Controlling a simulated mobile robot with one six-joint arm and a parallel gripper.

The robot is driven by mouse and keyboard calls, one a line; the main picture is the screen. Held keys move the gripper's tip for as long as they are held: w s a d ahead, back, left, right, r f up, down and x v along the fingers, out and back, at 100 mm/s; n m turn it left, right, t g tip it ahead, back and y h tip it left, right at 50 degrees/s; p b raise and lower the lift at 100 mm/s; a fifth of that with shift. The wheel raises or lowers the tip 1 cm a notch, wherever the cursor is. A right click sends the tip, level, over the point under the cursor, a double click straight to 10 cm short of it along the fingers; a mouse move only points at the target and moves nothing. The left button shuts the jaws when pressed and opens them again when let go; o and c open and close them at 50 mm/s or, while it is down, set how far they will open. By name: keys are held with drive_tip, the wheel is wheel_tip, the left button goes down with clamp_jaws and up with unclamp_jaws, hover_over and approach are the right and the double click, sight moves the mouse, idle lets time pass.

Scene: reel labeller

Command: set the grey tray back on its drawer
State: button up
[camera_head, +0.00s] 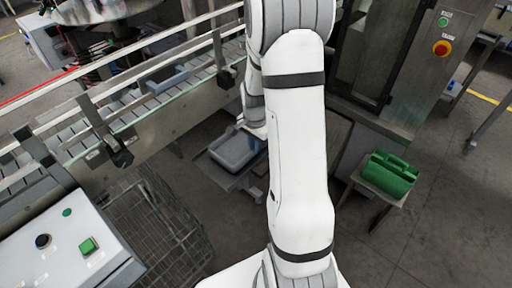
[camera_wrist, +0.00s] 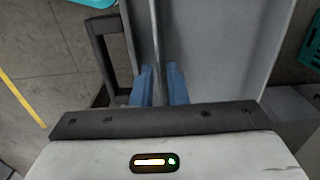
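The grey tray (camera_head: 234,151) is low down in the middle of the head view, below the conveyor. A grey drawer plate (camera_head: 228,180) shows under its near side; I cannot tell whether the two touch. My gripper (camera_head: 250,128) is at the tray's far right edge, partly hidden behind my arm. In the wrist view, its blue fingers (camera_wrist: 160,88) stand close on both sides of a thin upright tray wall and look shut on it. The tray (camera_wrist: 215,45) also fills the right-hand middle of that view. My arm hides the tray's right side in the head view.
The conveyor (camera_head: 160,95) runs along the left, above the tray. A wire basket (camera_head: 150,225) stands at the lower left, near a control box (camera_head: 70,240). A green container (camera_head: 390,172) sits on a stand at the right. Bare floor shows at lower right.

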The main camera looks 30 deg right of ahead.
wheel_tip(320, 180, up, 10)
drive_tip(key=s+a+r+n+t, duration=0.1)
drive_tip(key=s+a+r+n, duration=0.4)
drive_tip(key=s, duration=0.4)
drive_tip(key=s+a+r+n+t, duration=0.2)
drive_tip(key=s+a+r+n, duration=0.3)
drive_tip(key=s+a+n, duration=0.2)
drive_tip(key=shift+s+r+n+b, duration=0.25)
drive_tip(key=shift+s+n+b, duration=0.15)
drive_tip(key=shift+s+n, duration=0.5)
